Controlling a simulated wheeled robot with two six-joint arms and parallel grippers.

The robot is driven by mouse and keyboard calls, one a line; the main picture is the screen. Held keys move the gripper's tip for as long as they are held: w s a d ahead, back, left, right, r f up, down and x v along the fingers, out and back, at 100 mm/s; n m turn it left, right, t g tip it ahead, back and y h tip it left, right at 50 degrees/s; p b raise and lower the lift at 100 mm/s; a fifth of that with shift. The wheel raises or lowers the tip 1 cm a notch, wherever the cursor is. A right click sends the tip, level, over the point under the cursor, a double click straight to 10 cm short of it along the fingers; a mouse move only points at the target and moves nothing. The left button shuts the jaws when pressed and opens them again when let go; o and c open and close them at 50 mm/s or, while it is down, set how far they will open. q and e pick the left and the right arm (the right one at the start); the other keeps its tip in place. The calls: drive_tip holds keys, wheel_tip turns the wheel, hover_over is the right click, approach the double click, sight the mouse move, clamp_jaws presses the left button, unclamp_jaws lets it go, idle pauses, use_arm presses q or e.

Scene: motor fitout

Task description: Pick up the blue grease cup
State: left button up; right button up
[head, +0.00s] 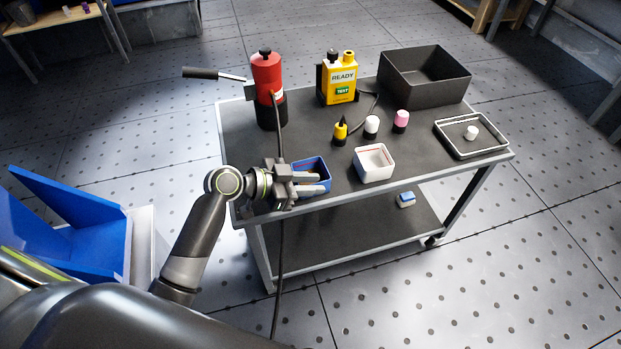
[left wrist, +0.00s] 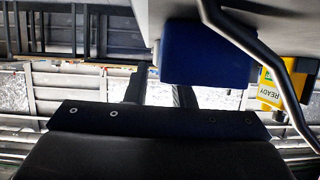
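The blue grease cup (head: 324,170), an open square cup with a pale rim, stands near the front edge of the cart's top, left of the middle. My left gripper (head: 311,182) is at the cup's near left side and hides part of it. Its two fingers are spread apart with nothing seen held between them. In the left wrist view a plain blue block shape, apparently the cup (left wrist: 205,55), lies close to the fingers (left wrist: 160,92) and overlaps one of them. Contact cannot be told. My right gripper is out of view.
A white square cup (head: 374,175) stands right of the blue one. A red-and-black grease pump (head: 267,75), a yellow tester (head: 340,85), small bottles (head: 371,127), a dark bin (head: 425,85) and a tray (head: 457,146) share the cart top. A cable hangs behind my gripper.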

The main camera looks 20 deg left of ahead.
use_arm(q)
clamp_jaws()
